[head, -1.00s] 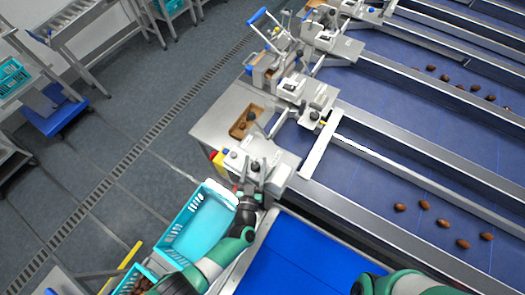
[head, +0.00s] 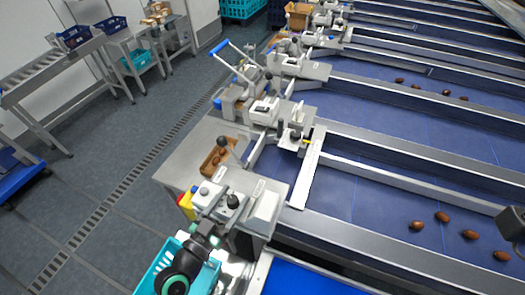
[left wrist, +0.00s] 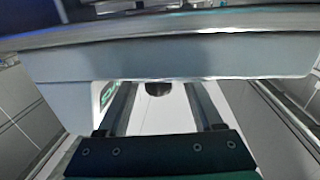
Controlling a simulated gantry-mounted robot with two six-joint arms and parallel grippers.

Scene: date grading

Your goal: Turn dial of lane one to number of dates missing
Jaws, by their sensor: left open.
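The nearest lane's control box (head: 264,212) stands at the table corner in the head view, with a dark round knob (head: 233,201) on its left part. I cannot read any number on it. My left gripper (head: 214,217) reaches up from below, close to this box. In the left wrist view its fingers (left wrist: 160,112) are apart, with a dark round knob (left wrist: 158,89) visible between and beyond them. I cannot tell whether they touch it. Several brown dates (head: 442,217) lie spaced on the blue belt of the nearest lane. My right gripper is not clearly seen.
A turquoise crate (head: 158,268) stands below my left arm. A small brown tray (head: 212,158) and a ball-topped lever (head: 222,142) are behind the box. More lanes with similar boxes run towards the back.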

